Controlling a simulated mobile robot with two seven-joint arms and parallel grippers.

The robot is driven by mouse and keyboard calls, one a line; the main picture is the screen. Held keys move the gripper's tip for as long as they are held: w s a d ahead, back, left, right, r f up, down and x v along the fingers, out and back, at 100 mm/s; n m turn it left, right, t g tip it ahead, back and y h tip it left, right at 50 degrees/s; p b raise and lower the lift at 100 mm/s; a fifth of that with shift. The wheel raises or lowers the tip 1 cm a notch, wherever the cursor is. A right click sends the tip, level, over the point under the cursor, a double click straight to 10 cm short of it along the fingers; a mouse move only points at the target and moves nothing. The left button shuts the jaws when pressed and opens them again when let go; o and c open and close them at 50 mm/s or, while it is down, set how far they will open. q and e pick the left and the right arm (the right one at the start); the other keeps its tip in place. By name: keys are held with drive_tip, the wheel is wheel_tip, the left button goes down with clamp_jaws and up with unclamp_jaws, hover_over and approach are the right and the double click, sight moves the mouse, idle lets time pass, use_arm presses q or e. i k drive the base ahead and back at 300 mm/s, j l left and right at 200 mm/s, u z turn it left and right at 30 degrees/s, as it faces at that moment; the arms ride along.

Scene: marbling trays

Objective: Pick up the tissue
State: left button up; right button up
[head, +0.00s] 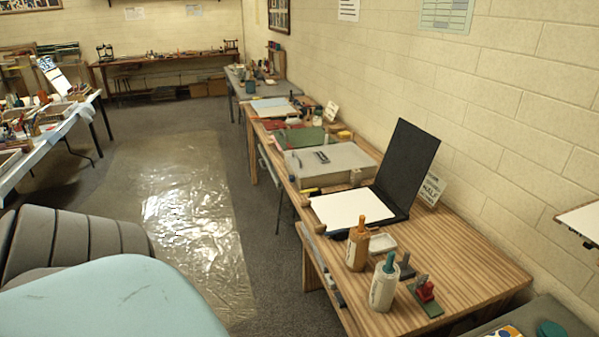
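I cannot make out a tissue for certain in the head view. A flat white sheet (353,209) lies on the wooden table on the right, in front of an upright black panel (408,165); it looks like paper. A small white dish (382,243) sits beside it. Pale items lie on the table at the far left, too small to identify. Neither of my grippers shows in this view.
The wooden table (470,262) runs along the brick wall. Two bottles, one brown (357,248) and one white (383,285), stand near its front edge. Plastic sheeting (195,215) covers the open floor.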

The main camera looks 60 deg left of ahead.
sight(336, 211)
drive_tip(key=u, duration=1.4)
drive_tip(key=j+z, duration=0.1)
drive_tip(key=z, duration=0.35)
drive_tip(key=i+j+z, duration=0.1)
drive_tip(key=z, duration=0.4)
drive_tip(key=j+z, duration=0.35)
drive_tip(key=j, duration=0.2)
drive_tip(key=j+z, duration=0.3)
drive_tip(key=j, duration=0.25)
drive_tip(key=j+z, duration=0.1)
drive_tip(key=j, duration=0.95)
drive_tip(key=j+z, duration=0.1)
drive_tip(key=j, duration=0.9)
drive_tip(key=k, duration=0.05)
